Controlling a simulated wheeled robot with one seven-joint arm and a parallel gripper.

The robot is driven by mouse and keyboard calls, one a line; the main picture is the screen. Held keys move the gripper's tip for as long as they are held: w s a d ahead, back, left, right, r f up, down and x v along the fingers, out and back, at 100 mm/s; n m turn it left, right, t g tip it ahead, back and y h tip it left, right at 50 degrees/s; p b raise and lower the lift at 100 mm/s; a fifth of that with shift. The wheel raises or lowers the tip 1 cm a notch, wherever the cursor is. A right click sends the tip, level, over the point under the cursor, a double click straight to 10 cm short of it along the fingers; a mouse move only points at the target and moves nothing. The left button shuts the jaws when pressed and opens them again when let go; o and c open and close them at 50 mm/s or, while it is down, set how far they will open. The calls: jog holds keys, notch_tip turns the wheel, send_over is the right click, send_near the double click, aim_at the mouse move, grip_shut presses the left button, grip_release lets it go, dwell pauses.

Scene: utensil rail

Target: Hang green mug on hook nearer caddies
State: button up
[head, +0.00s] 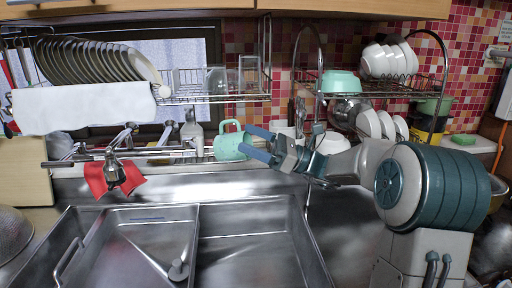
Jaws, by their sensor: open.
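The mint-green mug (231,147) is at the right end of the horizontal metal rail (85,161), above the back edge of the sink. Its handle points upward, and the mug looks tilted on its side. Whether the handle sits on a hook cannot be made out; the hooks are too small to tell. My gripper (257,143) is just right of the mug, its two blue fingers apart and pointing left towards it. Nothing shows between the fingertips, and I cannot tell whether they touch the mug. I cannot clearly pick out the caddies.
A dish rack with plates (92,62) hangs at upper left. A wire rack (375,87) at right holds bowls and cups. A faucet (115,172) with a red cloth (96,180) stands left of the mug. The steel sink (250,222) below is mostly clear.

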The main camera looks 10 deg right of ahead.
jog(key=shift+s, duration=2.05)
jog(key=v, duration=1.3)
jog(key=s+a+f+n+g+h+p, duration=0.4)
jog(key=s+a+f+n+g+h, duration=0.15)
jog(key=s+a+h, duration=0.5)
jog(key=s+d+f+n+t+h+p, duration=0.2)
jog(key=s+d+n+t+h+p, duration=0.2)
jog(key=s+d+n+h, duration=0.3)
jog(key=shift+s+n+h+p, duration=0.55)
jog(key=shift+s+n+h, duration=1.4)
jog(key=shift+n, duration=1.8)
